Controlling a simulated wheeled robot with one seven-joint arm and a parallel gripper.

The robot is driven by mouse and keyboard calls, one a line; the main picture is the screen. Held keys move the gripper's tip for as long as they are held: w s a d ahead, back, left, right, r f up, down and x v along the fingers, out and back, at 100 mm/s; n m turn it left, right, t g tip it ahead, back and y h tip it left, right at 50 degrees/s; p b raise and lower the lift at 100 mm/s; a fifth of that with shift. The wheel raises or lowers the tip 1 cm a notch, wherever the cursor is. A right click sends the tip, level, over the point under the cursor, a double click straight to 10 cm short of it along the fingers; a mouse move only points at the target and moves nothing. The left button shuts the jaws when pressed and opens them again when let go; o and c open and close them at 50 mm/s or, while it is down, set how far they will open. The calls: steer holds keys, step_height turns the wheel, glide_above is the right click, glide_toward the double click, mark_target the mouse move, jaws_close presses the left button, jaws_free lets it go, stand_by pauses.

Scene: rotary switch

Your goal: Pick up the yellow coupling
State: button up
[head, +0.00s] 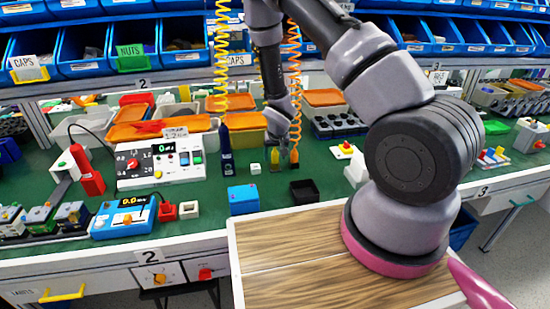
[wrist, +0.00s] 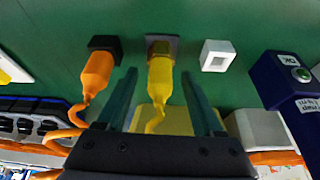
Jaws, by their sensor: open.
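The yellow coupling (wrist: 160,72) hangs on a yellow coiled cord and sits with its end at a small grey block on the green bench. It also shows in the head view (head: 275,158), partly hidden by my arm. My gripper (wrist: 158,76) is open, with one finger on each side of the yellow coupling. A gap shows between each finger and the coupling. In the head view my gripper (head: 283,143) points down over the bench. An orange coupling (wrist: 97,70) sits beside the yellow one, just outside my finger.
A white square block (wrist: 217,55) and a dark blue device (wrist: 283,85) stand on the other side of my gripper. In the head view, a blue box (head: 243,199) and a black tray (head: 304,191) stand near the bench front. Coiled cords hang close to my arm.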

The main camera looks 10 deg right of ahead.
jaws_close()
steer(key=shift+r, duration=0.1)
step_height(320, 180, up, 10)
steer(key=shift+f, duration=0.1)
stand_by(0.6)
steer(key=c, duration=0.9)
jaws_free()
jaws_close()
